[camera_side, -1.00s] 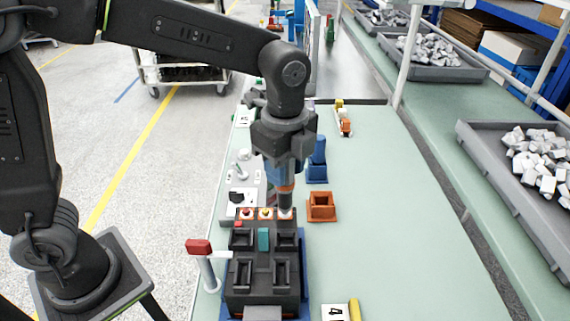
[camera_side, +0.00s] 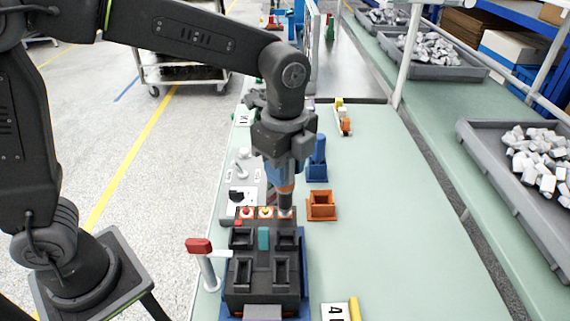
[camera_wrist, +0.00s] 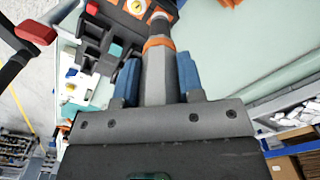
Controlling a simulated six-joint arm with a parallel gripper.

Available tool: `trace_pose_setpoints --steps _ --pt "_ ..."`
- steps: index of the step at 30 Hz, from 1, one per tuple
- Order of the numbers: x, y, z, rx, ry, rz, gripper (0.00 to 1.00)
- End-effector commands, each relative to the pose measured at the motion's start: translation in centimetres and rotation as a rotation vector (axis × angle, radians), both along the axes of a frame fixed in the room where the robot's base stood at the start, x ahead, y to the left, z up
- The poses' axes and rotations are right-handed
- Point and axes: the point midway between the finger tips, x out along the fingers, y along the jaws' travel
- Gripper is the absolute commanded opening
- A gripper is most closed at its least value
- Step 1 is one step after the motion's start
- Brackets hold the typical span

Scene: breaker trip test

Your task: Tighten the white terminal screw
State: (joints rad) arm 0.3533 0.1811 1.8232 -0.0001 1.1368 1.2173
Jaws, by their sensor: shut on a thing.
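My gripper (camera_side: 281,170) is shut on a screwdriver-like tool with an orange band and dark lower end (camera_side: 286,202). In the wrist view, the blue fingers of my gripper (camera_wrist: 157,80) flank the grey tool (camera_wrist: 155,60). The tool points down, its tip at the right-hand of three terminals along the back edge of the dark breaker block (camera_side: 262,285). The white terminal screw (camera_side: 286,213) is mostly hidden under the tip. The red screw (camera_side: 247,213) and yellow screw (camera_side: 266,213) sit to its left, uncovered.
A red-topped lever (camera_side: 199,246) stands left of the block. An orange open holder (camera_side: 321,205) and a blue holder (camera_side: 317,172) stand close right of the tool. A switch panel (camera_side: 242,200) lies behind left. The green bench is clear to the right.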

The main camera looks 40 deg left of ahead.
Motion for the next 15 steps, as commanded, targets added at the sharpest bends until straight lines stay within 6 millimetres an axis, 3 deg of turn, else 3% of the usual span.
trace_pose_setpoints --steps 15 --pt "0.01 -0.01 -0.55 -0.001 -0.001 0.0 0.08"
